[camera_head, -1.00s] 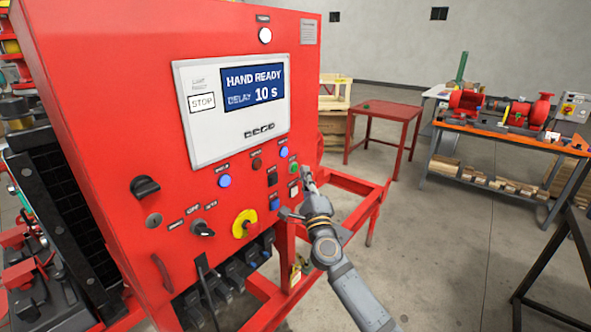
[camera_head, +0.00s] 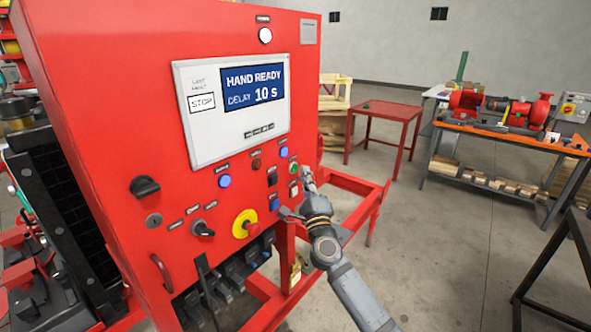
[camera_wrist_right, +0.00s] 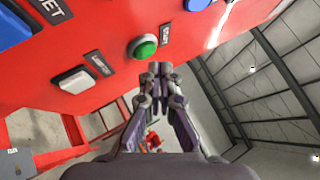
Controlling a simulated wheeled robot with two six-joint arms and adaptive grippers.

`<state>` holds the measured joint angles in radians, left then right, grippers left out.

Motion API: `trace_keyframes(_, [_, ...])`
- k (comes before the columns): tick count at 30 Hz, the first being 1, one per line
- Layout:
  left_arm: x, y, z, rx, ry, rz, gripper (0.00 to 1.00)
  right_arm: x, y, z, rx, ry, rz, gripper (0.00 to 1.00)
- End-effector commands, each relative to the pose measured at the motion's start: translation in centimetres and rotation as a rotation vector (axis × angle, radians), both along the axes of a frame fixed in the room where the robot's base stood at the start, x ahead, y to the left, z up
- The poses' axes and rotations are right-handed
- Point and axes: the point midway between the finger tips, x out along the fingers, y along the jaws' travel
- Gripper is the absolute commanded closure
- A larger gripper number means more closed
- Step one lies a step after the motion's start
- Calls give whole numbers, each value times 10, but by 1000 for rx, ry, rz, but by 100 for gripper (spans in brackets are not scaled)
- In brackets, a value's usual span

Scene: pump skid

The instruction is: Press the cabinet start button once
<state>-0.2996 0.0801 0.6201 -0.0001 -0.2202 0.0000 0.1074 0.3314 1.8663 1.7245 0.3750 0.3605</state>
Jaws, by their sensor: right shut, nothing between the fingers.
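The red cabinet (camera_head: 110,100) fills the left half of the head view. Its screen (camera_head: 250,88) reads HAND READY, DELAY 10 s. The green button (camera_head: 293,168) is at the right edge of the panel, above a white square button (camera_head: 293,190). In the right wrist view the green button (camera_wrist_right: 143,47) is domed, just left of and above my fingertips, with the white button (camera_wrist_right: 73,80) further left. My right gripper (camera_head: 308,178) is shut and empty, its tips (camera_wrist_right: 160,68) close to the green button; contact cannot be told. My left gripper is not in view.
A red table (camera_head: 385,110) and an orange-topped bench (camera_head: 510,135) stand behind right. Floor between is clear.

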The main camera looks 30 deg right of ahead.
Motion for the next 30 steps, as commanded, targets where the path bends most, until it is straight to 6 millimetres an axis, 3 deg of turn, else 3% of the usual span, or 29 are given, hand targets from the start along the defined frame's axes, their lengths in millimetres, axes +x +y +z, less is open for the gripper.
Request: trace_keyframes(30, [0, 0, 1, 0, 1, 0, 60, 12, 5, 0, 1, 0, 0, 100])
